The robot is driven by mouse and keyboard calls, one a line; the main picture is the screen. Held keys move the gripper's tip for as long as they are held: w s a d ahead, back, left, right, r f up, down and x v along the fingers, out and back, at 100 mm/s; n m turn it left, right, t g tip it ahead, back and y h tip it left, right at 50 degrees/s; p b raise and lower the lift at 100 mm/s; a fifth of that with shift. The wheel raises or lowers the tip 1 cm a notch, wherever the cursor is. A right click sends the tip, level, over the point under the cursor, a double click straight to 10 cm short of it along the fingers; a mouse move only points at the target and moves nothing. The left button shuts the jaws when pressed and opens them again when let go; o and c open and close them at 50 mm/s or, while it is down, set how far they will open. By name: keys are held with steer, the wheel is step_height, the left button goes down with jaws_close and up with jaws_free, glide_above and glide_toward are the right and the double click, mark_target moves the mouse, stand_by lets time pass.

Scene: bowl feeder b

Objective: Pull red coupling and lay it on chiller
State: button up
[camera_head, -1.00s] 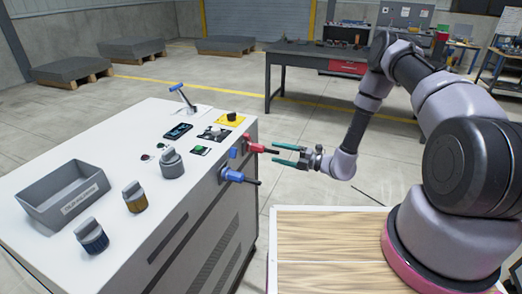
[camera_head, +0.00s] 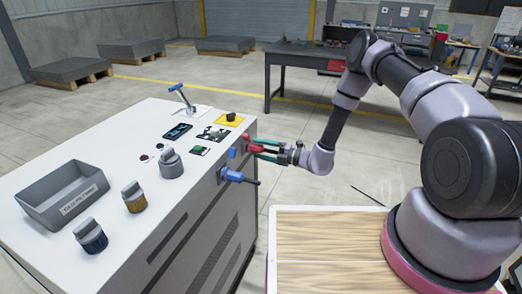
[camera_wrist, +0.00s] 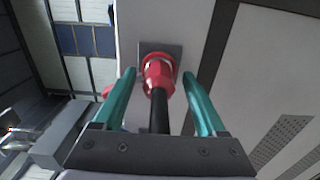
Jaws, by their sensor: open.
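The red coupling (camera_wrist: 158,76) sticks out of the side panel of the white-topped chiller (camera_head: 120,225), with a black tail pointing towards my gripper. It also shows in the head view (camera_head: 252,147), partly covered by the fingers. My gripper (camera_wrist: 158,75) is open, with one teal finger on each side of the coupling. In the wrist view gaps show between the fingers and the coupling. A blue coupling (camera_head: 236,176) sits on the same panel, lower and nearer the camera.
On the chiller top stand a grey bin (camera_head: 65,192), several knobbed caps, a blue-handled lever (camera_head: 180,92) and small control panels. Bare white top lies between the bin and the controls. A dark workbench (camera_head: 310,58) stands behind.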

mark_target(274, 151)
steer(key=shift+a+r, duration=0.35)
steer(key=shift+a, duration=0.05)
stand_by(0.5)
jaws_close()
steer(key=shift+v, duration=3.2)
steer(key=shift+w+f, duration=0.1)
steer(key=shift+f, duration=0.05)
